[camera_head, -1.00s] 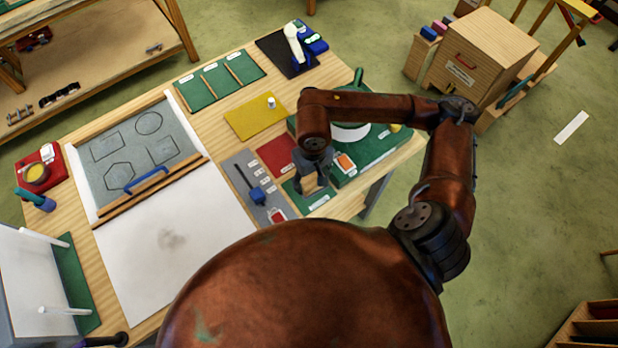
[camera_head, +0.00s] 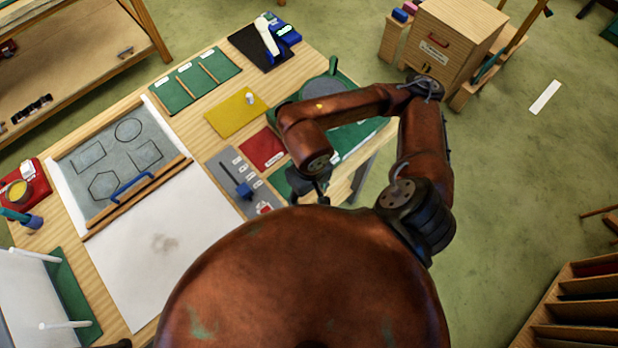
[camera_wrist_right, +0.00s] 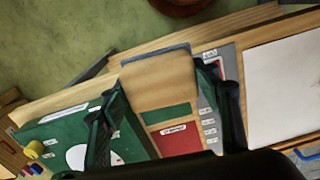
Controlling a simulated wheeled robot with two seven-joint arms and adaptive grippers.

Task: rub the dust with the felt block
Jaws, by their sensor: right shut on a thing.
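The dust is a faint grey smudge (camera_head: 165,243) on the white sheet in front of the grey shape panel (camera_head: 122,155). My right gripper (camera_head: 318,190) is at the right front edge of the table, well to the right of the dust and partly hidden by my own body and arm. In the right wrist view its two dark fingers are shut on the felt block (camera_wrist_right: 160,80), a tan wooden block with a blue-grey layer at its far end. The block is hidden in the head view. My left gripper is not seen.
A grey tool mat (camera_head: 228,170) with a blue-handled tool lies between the gripper and the white sheet (camera_head: 135,270). A red mat (camera_head: 262,148) and a yellow mat (camera_head: 235,112) lie behind. A white rack with pegs (camera_head: 30,285) stands at left. The sheet is clear.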

